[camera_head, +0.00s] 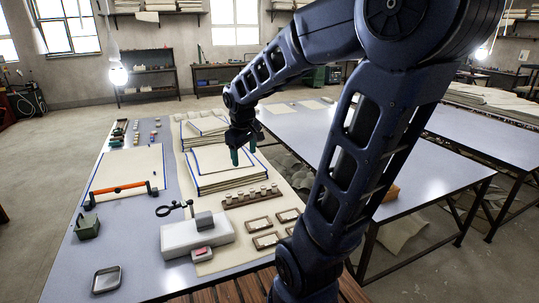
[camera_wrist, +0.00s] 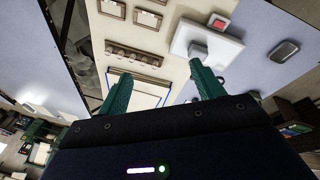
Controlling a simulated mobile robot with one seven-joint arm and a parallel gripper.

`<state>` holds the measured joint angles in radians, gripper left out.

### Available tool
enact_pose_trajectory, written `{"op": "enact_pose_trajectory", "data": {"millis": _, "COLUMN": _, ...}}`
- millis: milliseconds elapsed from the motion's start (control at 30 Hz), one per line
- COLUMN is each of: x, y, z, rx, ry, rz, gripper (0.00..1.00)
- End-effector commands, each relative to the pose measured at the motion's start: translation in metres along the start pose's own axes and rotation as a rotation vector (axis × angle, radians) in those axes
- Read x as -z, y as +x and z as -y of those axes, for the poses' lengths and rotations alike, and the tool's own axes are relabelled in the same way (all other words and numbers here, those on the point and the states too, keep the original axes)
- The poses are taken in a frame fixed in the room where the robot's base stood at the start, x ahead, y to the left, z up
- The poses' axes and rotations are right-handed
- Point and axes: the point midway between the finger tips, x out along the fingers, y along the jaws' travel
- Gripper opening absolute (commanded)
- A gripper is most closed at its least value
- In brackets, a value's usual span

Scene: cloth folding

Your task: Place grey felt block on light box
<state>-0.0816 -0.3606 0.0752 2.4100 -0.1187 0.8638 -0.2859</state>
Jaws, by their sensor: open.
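A white box (camera_head: 182,239), which looks like the light box, lies near the front of the long table. A small grey block (camera_head: 204,220), probably the grey felt block, appears to rest on its top near the back right edge. My gripper (camera_head: 243,152) is open and empty, pointing down above the stack of blue-edged cloth (camera_head: 212,166), beyond the white box. Its two green fingers are wide apart in the wrist view (camera_wrist: 160,68).
A small red-topped item (camera_head: 202,252) lies at the white box's front. A rack of small pale pieces (camera_head: 250,196) and several brown frames (camera_head: 258,224) lie to the right. An orange-handled bar (camera_head: 120,188), green tool (camera_head: 87,226) and metal tray (camera_head: 106,279) are left.

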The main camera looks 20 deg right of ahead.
Motion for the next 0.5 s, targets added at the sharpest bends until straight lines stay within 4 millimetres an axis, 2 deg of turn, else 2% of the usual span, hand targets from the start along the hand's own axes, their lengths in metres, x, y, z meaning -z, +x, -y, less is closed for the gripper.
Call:
{"op": "enact_pose_trajectory", "data": {"millis": 200, "x": -0.047, "y": -0.034, "z": 0.000, "rx": 0.001, "ry": 0.211, "rz": -0.068, "gripper": 0.67}}
{"op": "enact_pose_trajectory", "data": {"millis": 500, "x": -0.100, "y": -0.061, "z": 0.009, "rx": 0.025, "ry": 0.452, "rz": -0.149, "gripper": 0.67}}
